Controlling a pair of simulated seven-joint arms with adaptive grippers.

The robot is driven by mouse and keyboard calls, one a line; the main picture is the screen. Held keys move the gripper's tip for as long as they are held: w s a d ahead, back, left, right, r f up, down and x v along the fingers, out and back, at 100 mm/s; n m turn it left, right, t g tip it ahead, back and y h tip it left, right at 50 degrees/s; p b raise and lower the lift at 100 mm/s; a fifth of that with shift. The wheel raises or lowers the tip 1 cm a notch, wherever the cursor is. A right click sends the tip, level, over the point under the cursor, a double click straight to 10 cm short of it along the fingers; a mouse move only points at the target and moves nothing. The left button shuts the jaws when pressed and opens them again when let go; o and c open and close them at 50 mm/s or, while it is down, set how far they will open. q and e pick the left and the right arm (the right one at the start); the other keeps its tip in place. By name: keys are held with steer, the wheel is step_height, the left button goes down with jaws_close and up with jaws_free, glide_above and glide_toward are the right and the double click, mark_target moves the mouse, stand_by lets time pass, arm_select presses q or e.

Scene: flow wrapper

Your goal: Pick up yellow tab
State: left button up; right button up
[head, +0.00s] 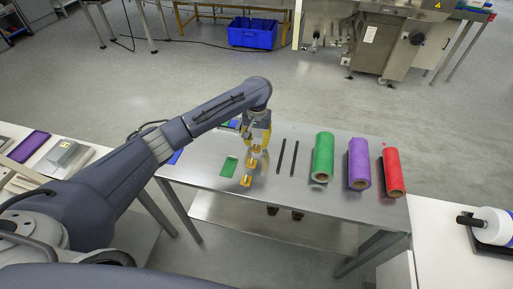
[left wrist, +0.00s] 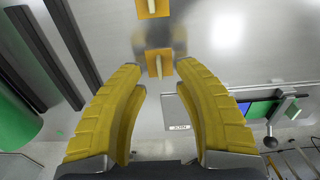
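Two yellow tabs lie in a line on the metal table, each a flat orange-yellow plate with a raised pale fin. In the head view the farther tab (head: 252,164) is just below my left gripper (head: 257,148), and the nearer tab (head: 246,180) is closer to the front edge. In the left wrist view one tab (left wrist: 159,66) lies just past and between the open yellow fingertips of my left gripper (left wrist: 158,78). The other tab (left wrist: 153,8) is farther out at the top edge. The left gripper holds nothing. My right gripper is not in view.
The metal table (head: 300,205) also holds a green piece (head: 229,165), two thin black bars (head: 281,156), and green (head: 323,157), purple (head: 359,163) and red (head: 393,171) rolls to the right. White side tables flank it. The front strip is clear.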

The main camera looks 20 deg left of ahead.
arm_select(q)
steer(key=shift+f, duration=1.1)
steer(key=shift+c, duration=0.4)
jaws_close()
